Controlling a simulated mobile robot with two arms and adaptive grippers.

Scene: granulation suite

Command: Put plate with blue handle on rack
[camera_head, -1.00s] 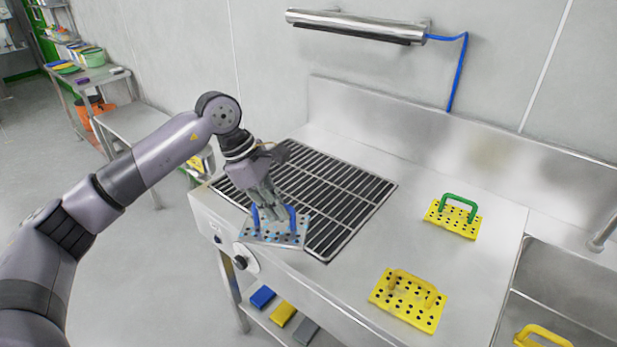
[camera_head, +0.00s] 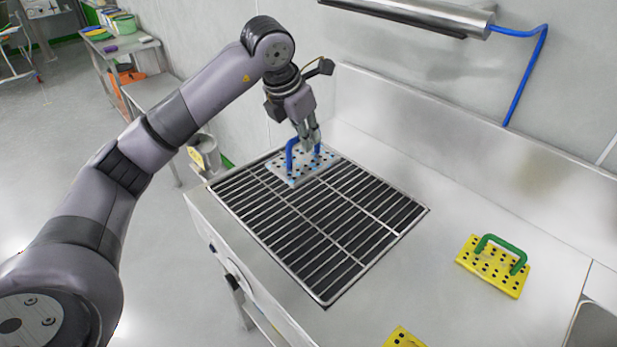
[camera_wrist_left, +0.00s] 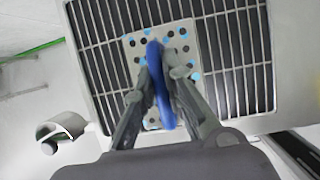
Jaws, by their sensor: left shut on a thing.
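The plate with the blue handle (camera_head: 302,172) is a light grey perforated plate with blue marks. My left gripper (camera_head: 312,146) is shut on its blue handle, and the plate is over the far left part of the rack (camera_head: 330,262). The rack is a dark grille with metal bars set in the steel counter. In the left wrist view the fingers (camera_wrist_left: 160,85) close on the blue handle (camera_wrist_left: 161,92), with the plate (camera_wrist_left: 190,58) against the bars behind it. I cannot tell whether the plate touches the bars. My right gripper is not in view.
A yellow plate with a green handle (camera_head: 493,268) sits on the counter at the right. Part of another yellow plate (camera_head: 403,339) shows at the bottom edge. The steel backsplash (camera_head: 430,140) rises behind the rack. Most of the rack is bare.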

